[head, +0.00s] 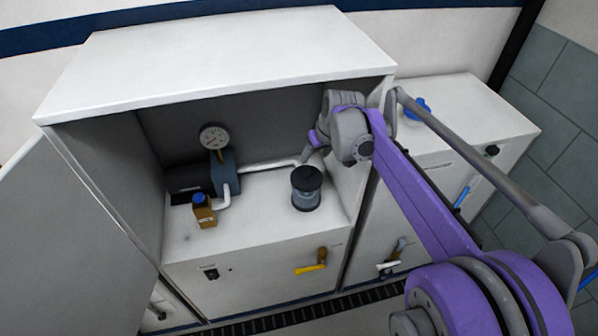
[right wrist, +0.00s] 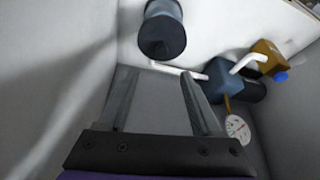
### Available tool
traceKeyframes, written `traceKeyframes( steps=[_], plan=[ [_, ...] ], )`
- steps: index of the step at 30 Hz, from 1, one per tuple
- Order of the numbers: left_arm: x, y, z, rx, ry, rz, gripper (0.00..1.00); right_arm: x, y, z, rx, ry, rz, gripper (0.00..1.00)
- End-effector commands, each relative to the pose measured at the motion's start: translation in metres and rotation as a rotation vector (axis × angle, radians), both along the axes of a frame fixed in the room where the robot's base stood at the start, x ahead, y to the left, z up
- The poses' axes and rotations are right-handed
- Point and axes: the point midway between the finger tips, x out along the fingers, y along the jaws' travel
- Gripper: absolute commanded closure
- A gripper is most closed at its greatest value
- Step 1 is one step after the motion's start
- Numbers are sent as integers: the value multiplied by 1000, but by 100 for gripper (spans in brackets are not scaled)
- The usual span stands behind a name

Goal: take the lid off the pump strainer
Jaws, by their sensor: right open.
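The pump strainer (head: 306,196) is a clear, dark-tinted cylinder standing on the white cabinet shelf. Its round black lid (head: 306,177) is on top, and it also shows at the top of the right wrist view (right wrist: 162,38). My right gripper (right wrist: 157,74) is open, with nothing between its fingers. The lid lies beyond the fingertips and apart from them. In the head view my right wrist hangs at the right wall of the cabinet, behind and right of the strainer, and the fingers are mostly hidden. My left gripper is out of view.
The blue pump (head: 224,172) with a round gauge (head: 214,137) and white pipes stands left of the strainer. The cabinet's roof and side walls enclose the space. A yellow handle (head: 311,262) is on the front below.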

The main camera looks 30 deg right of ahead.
Motion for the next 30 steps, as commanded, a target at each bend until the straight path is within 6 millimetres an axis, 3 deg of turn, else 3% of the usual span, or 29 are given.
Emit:
traceKeyframes(
  steps=[9, 16, 24, 30],
  plan=[
    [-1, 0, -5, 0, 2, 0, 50, 19, -1, -42, -1, 0, 0, 34],
    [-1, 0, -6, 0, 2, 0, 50, 26, -1, -59, -1, 0, 0, 34],
    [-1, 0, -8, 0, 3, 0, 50, 39, 0, -94, 0, 0, 0, 34],
    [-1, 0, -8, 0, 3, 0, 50, 41, 0, -99, 0, 0, -1, 34]
  ],
)
